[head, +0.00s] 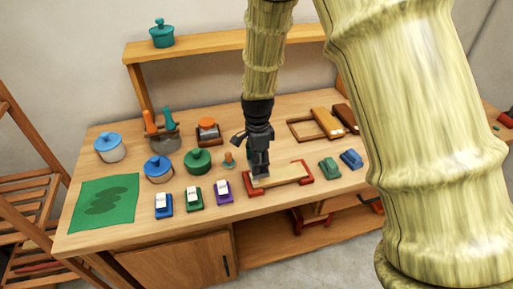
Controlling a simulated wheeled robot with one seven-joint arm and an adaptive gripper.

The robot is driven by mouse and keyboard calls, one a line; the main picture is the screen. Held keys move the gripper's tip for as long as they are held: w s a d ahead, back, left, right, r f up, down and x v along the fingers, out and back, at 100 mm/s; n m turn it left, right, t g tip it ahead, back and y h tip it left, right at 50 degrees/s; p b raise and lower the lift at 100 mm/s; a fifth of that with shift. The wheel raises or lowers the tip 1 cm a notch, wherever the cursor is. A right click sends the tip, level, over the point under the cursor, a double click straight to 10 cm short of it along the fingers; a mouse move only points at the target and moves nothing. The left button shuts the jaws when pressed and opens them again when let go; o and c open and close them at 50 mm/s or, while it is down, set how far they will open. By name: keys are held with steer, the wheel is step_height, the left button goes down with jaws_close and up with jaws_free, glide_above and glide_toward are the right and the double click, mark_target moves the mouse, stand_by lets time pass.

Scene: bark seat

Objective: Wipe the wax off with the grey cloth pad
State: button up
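My gripper (260,170) points down over the left end of a pale wooden board (286,175). The board lies between two red-brown end holders (307,170) near the front of the bench. My gripper looks shut on a small grey piece, the grey cloth pad (261,179), at its fingertips. The pad is low at the board's left end; whether it touches the board is hard to tell. Wax on the board cannot be made out at this size. The gripper hides part of the board's left end.
Blue, green and purple blocks with white tops (194,196) stand left of the board. A green pot (198,160) and a blue-lidded pot (158,168) stand behind them. Green (329,168) and blue (351,159) blocks lie to the right. A green mat (105,203) lies far left.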

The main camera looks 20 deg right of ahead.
steer(key=shift+r+p, duration=1.05)
steer(key=shift+r, duration=0.6)
